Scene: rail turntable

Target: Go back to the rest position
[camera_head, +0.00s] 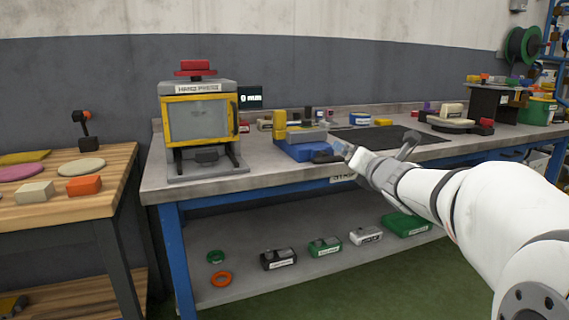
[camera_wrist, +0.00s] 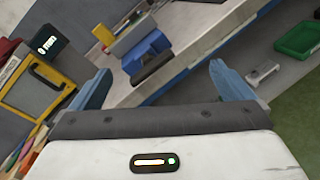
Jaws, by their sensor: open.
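My gripper (camera_head: 340,149) is in front of the workbench's front edge, at about bench-top height, with my white arm reaching in from the right. In the wrist view my gripper (camera_wrist: 158,84) shows two blue fingers spread wide apart with nothing between them. Beyond the fingers is a blue block-like fixture (camera_wrist: 146,50) with a dark bar in front; it also shows in the head view (camera_head: 300,150) on the bench, just left of my gripper. Contact between my gripper and the fixture cannot be seen.
A hand press (camera_head: 199,112) with a yellow-framed guard stands on the grey workbench (camera_head: 237,180). A turntable (camera_head: 452,123) sits at the bench's right. A lower shelf (camera_head: 310,285) holds rings and small boxes. A wooden table (camera_head: 110,165) stands left. Green floor is free in front.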

